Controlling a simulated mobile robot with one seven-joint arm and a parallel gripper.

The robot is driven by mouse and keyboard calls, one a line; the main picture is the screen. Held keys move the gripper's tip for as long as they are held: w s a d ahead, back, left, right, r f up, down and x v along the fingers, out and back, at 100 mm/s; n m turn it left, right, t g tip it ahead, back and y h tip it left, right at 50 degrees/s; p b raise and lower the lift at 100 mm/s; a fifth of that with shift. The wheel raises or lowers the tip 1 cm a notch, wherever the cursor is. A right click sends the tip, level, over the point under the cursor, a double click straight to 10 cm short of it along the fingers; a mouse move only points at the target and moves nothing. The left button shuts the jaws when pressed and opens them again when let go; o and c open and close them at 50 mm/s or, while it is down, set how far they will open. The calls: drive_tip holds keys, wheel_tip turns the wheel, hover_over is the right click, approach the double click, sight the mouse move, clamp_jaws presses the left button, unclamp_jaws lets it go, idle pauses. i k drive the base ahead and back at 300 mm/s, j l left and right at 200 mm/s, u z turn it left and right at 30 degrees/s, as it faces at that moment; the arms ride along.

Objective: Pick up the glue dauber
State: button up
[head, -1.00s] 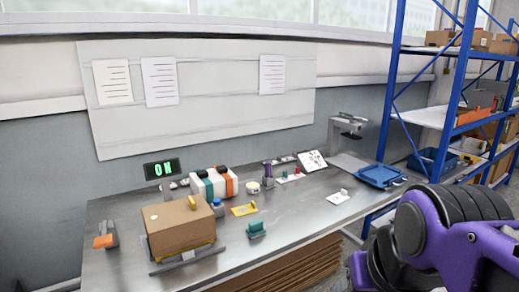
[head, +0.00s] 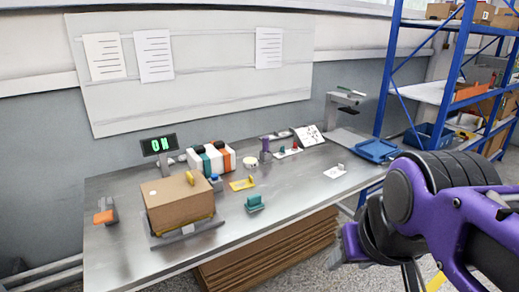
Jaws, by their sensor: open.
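I cannot tell for certain which item is the glue dauber; the small things on the metal workbench (head: 290,211) are too small to make out. A purple upright item (head: 265,145) stands toward the back. A small blue-topped item (head: 216,182) stands behind the cardboard box's right end. A yellow piece with a raised part (head: 241,184) and a teal block-like item (head: 254,203) lie nearer the front. My purple and black arm shows at the right, beyond the bench's front edge. My gripper's fingers do not show.
A cardboard box (head: 178,203) sits on a grey platform at the front left. Blue shelving (head: 389,85) stands at right. The bench's right front is mostly clear.

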sight(265, 139)
drive_tip(key=i+l+u, duration=0.4)
drive_tip(key=i+l, duration=0.2)
drive_tip(key=i+l+u, duration=0.4)
drive_tip(key=i+l, duration=0.15)
drive_tip(key=l, duration=0.3)
drive_tip(key=i+l+u, duration=0.2)
drive_tip(key=l, duration=0.25)
drive_tip(key=l+u, duration=0.3)
drive_tip(key=l, duration=0.55)
drive_tip(key=l+u, duration=0.35)
drive_tip(key=l, duration=0.55)
drive_tip(key=i+j+z, duration=0.1)
drive_tip(key=j+z, duration=0.2)
drive_tip(key=j, duration=0.45)
drive_tip(key=j+z, duration=0.3)
drive_tip(key=j, duration=0.4)
